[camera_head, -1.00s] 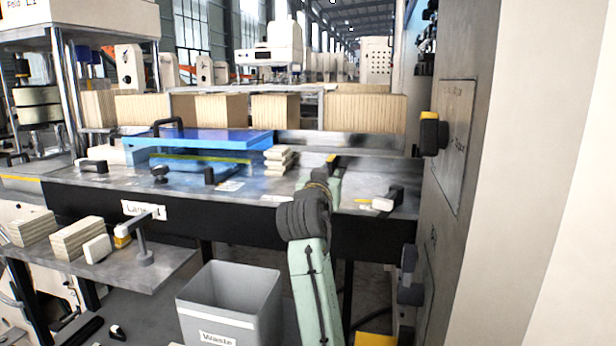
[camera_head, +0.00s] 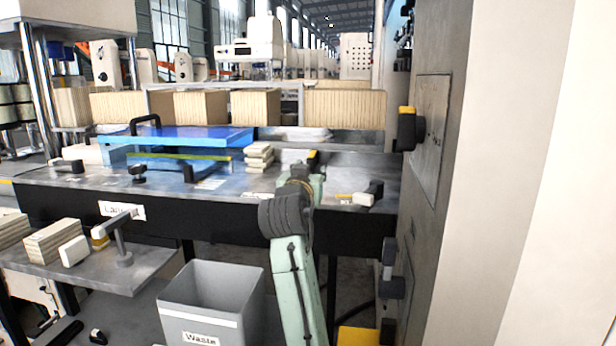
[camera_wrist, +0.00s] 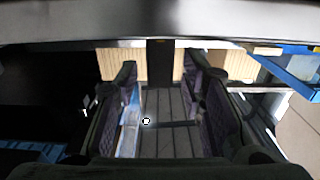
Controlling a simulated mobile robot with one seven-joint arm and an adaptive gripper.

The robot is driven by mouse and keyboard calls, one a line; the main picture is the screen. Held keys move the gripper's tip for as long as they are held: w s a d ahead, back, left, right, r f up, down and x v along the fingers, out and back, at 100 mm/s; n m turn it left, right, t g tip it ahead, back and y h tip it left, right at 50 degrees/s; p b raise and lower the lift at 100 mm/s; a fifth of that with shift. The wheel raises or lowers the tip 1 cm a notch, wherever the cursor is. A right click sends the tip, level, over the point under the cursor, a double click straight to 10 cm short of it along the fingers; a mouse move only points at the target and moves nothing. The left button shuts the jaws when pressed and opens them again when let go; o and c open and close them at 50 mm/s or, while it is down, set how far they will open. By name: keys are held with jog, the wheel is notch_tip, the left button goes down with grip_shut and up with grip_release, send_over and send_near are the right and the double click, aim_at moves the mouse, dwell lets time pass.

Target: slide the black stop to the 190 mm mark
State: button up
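My gripper (camera_wrist: 163,118) shows in the wrist view with its two dark fingers apart and a grey slatted surface visible between them. A dark upright block (camera_wrist: 160,62) stands beyond the fingertips, centred in the gap; I cannot tell whether it is the black stop. In the head view my green arm reaches to the steel table (camera_head: 345,170), and the gripper is hidden behind its end. A small black and yellow piece (camera_head: 313,158) shows just beyond the arm. A black handle-like piece (camera_head: 374,190) lies at the table's right end. No 190 mm mark is readable.
A blue guard (camera_head: 185,138) with a black handle covers the table's left part. A stack of pale blocks (camera_head: 259,156) stands beside it. The grey waste bin (camera_head: 205,300) stands below, left of my arm. A grey machine wall (camera_head: 425,150) bounds the right.

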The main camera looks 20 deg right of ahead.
jog(key=v, duration=1.2)
jog(key=shift+w, duration=0.1)
